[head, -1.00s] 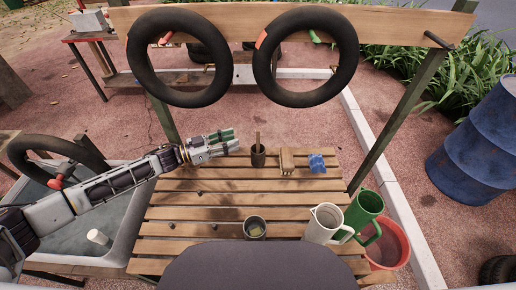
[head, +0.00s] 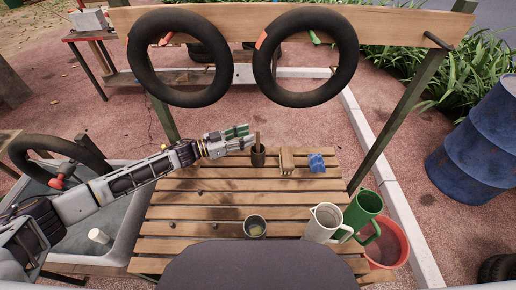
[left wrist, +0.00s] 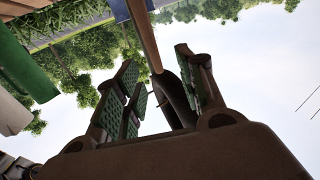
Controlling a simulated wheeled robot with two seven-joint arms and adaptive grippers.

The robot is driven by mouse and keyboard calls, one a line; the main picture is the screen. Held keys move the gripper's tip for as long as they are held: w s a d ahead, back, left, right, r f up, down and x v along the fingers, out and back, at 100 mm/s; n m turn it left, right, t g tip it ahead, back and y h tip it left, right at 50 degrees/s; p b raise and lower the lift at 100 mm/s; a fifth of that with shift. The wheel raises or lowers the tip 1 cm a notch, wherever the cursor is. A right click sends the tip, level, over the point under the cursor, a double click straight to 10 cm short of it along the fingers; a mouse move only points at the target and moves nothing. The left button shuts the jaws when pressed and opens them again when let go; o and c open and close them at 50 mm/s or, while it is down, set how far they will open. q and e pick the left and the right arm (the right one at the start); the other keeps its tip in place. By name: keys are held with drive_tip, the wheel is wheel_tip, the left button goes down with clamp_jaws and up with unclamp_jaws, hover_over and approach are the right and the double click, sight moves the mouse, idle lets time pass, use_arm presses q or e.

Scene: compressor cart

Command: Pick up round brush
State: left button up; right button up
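The round brush shows as an upright wooden handle (head: 257,138) rising from a dark cylindrical body (head: 258,157) at the back middle of the slatted table; I cannot tell if that body is bristles or a cup. My left gripper (head: 246,138) is open, just left of it, with its green-padded fingers pointing right at it. In the left wrist view the fingers (left wrist: 160,90) stand apart, with the brown handle (left wrist: 145,38) and dark body (left wrist: 172,95) in line with the gap. I see no clear contact. My right gripper is not in view.
Right of the brush are a wooden block brush (head: 287,160) and a blue item (head: 316,162). A tin cup (head: 255,227), a white jug (head: 323,224), a green jug (head: 363,210) and a red bucket (head: 393,245) are nearer. Tyres (head: 134,62) hang above. The table's left half is mostly clear.

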sight(257, 133)
use_arm(q)
drive_tip(key=x, duration=0.4)
drive_tip(key=shift+d+p, duration=0.35)
drive_tip(key=shift+p, duration=0.05)
drive_tip(key=shift+w+d, duration=0.1)
drive_tip(key=shift+d, duration=0.15)
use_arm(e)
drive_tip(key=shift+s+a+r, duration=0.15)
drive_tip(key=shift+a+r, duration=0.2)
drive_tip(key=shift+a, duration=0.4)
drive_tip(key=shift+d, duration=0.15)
use_arm(q)
drive_tip(key=c, duration=0.8)
clamp_jaws()
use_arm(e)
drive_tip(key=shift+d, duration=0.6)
